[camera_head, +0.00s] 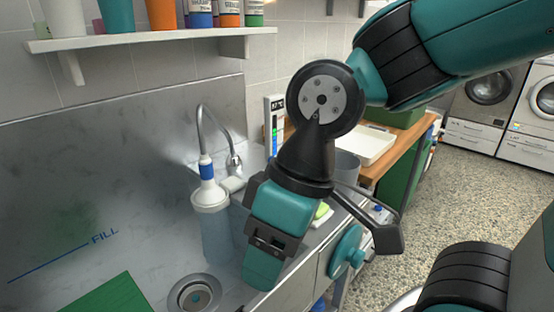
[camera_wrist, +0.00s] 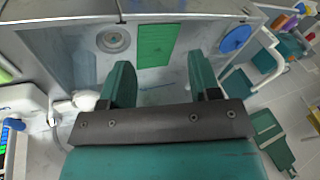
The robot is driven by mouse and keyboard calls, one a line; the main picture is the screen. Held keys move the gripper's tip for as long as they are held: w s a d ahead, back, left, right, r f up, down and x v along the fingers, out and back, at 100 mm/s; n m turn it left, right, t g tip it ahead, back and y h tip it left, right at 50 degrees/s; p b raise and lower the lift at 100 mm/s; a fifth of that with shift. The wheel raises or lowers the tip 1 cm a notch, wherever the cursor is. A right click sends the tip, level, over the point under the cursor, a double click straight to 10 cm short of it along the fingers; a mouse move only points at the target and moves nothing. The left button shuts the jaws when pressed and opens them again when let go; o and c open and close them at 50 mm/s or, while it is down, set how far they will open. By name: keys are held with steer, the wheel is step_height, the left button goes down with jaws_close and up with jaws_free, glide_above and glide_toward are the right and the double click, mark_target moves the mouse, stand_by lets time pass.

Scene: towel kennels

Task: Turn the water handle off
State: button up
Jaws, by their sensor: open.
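A chrome gooseneck tap (camera_head: 205,125) with a white spray head and blue band stands at the back of the steel sink (camera_head: 150,225). A pale blue translucent column (camera_head: 216,238) hangs below the spray head and looks like running water. A white lever-like piece (camera_head: 233,184) at the tap's foot seems to be the water handle; a similar white piece shows in the wrist view (camera_wrist: 84,100), left of the fingers. My gripper (camera_head: 266,262) points down over the sink's right side, right of the tap. In the wrist view its two teal fingers (camera_wrist: 161,75) are apart, with nothing between them.
A drain (camera_head: 195,296) and a green mat (camera_head: 108,298) lie in the sink. A shelf (camera_head: 150,35) with cups and bottles hangs above. A display panel (camera_head: 274,128) stands behind my arm. A wooden counter (camera_head: 408,135) with a white tray is further right, beside open floor.

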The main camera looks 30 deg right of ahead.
steer(key=shift+m+t+h, duration=0.3)
steer(key=shift+m+h, duration=0.1)
steer(key=shift+h, duration=0.1)
steer(key=w+d+r+p, duration=0.1)
steer(key=w, duration=0.2)
steer(key=w+r+p, duration=0.1)
steer(key=w+r, duration=0.1)
steer(key=w, duration=0.1)
steer(key=w+d+r+p, duration=0.1)
steer(key=w, duration=0.3)
steer(key=shift+d+r+p, duration=0.3)
steer(key=shift+r+p, duration=0.05)
steer(key=shift+c, duration=0.2)
steer(key=w+d+r+m+h+p, duration=0.15)
steer(key=w+d+p, duration=0.25)
steer(key=w+d, duration=0.75)
steer(key=w+d+m+h+p, duration=0.2)
steer(key=w+d+p, duration=0.3)
steer(key=w+d, duration=0.65)
steer(key=w+f+p, duration=0.1)
steer(key=f, duration=0.4)
steer(key=w+a+f+p, duration=0.1)
steer(key=f+p, duration=0.1)
steer(key=f, duration=0.4)
steer(key=a+f+p, duration=0.1)
steer(key=f, duration=0.5)
steer(key=shift+w+a+f, duration=0.1)
steer(key=shift+w+a, duration=0.1)
steer(key=shift+w, duration=0.2)
jaws_close()
